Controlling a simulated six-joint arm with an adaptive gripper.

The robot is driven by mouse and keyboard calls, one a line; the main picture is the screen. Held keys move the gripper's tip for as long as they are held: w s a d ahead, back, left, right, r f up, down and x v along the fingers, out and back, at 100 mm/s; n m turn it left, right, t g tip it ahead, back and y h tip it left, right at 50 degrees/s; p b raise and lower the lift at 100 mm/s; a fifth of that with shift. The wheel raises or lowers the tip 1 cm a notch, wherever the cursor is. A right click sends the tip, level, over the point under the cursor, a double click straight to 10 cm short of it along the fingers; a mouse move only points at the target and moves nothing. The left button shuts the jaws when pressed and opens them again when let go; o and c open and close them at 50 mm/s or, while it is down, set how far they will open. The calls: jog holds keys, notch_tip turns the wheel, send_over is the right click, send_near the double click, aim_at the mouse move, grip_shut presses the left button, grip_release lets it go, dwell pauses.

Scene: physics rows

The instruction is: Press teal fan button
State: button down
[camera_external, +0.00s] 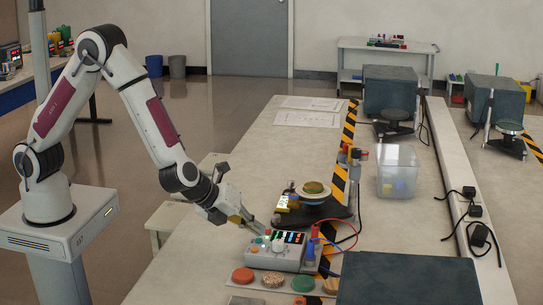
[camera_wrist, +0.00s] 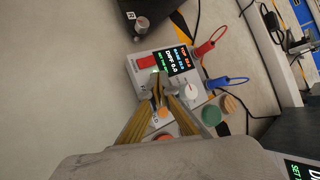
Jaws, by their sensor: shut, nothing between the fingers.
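A grey-white control box (camera_external: 283,258) sits on the table with a dark lit display, a pale knob and small coloured buttons. It also shows in the wrist view (camera_wrist: 137,78), with a red patch, the display (camera_wrist: 179,60) and a white knob (camera_wrist: 191,91). My gripper (camera_external: 264,231) is shut and empty, its tips pointing down at the box's left part. In the wrist view its yellowish fingers (camera_wrist: 160,96) cover part of the panel. A small greenish spot (camera_external: 259,240) shows beside the tips; I cannot tell whether it is the teal fan button, or whether the tips touch the panel.
Red (camera_external: 242,274), speckled (camera_external: 273,280) and green (camera_external: 302,285) discs lie in front of the box. A black-based instrument (camera_external: 325,228) stands behind it. Red and blue cables run at its right. A dark block (camera_external: 408,279) is at front right. The table's left is clear.

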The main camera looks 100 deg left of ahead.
aim_at(256, 240)
jog(key=shift+f, duration=0.5)
dwell(0.7)
jog(key=shift+r, duration=0.65)
dwell(0.3)
jog(key=shift+r, duration=2.9)
